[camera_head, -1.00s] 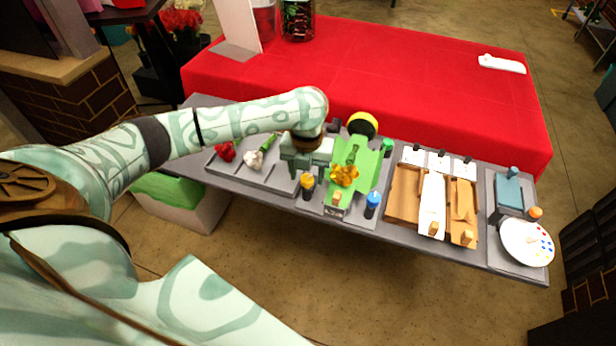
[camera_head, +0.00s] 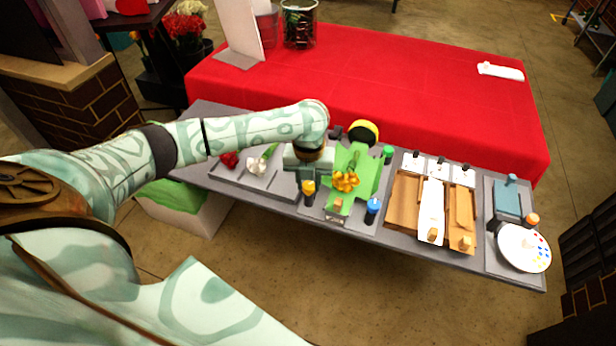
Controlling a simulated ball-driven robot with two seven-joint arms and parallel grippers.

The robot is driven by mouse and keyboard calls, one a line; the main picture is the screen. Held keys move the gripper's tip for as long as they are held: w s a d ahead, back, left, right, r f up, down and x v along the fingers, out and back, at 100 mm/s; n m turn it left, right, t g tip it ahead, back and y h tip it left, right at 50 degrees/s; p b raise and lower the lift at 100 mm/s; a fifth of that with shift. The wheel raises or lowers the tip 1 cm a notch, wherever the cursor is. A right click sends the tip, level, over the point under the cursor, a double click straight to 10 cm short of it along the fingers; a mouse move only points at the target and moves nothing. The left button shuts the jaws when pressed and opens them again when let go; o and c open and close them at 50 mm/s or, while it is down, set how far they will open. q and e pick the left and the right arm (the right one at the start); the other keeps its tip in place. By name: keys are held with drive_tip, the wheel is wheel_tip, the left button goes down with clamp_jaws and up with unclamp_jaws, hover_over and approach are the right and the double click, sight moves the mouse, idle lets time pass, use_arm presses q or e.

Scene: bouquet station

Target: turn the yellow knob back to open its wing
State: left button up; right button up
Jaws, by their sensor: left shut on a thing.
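The yellow knob (camera_head: 308,187) stands on a dark post at the front left corner of the wrapping station. My left gripper (camera_head: 309,179) comes down from above and is shut on the yellow knob; its fingers hide part of the knob's top. My right gripper is not in view.
A blue knob (camera_head: 373,205) and a green knob (camera_head: 388,151) stand at the station's right side. A yellow-and-black round thing (camera_head: 363,131) is behind. Red and white flowers (camera_head: 257,165) lie left. The red table (camera_head: 430,95) behind is largely clear.

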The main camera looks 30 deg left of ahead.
sight(309, 185)
use_arm(q)
drive_tip(key=n+p, duration=0.1)
drive_tip(key=p, duration=0.1)
drive_tip(key=n+p, duration=0.3)
drive_tip(key=p, duration=0.1)
drive_tip(key=shift+r+p, duration=0.25)
drive_tip(key=shift+p, duration=0.1)
drive_tip(key=shift+f+n+p, duration=0.2)
drive_tip(key=shift+n+p, duration=0.9)
drive_tip(key=shift+n, duration=0.2)
drive_tip(key=o, duration=1)
drive_tip(key=shift+c, duration=0.2)
wheel_tip(309, 185, up, 16)
drive_tip(key=p, duration=0.4)
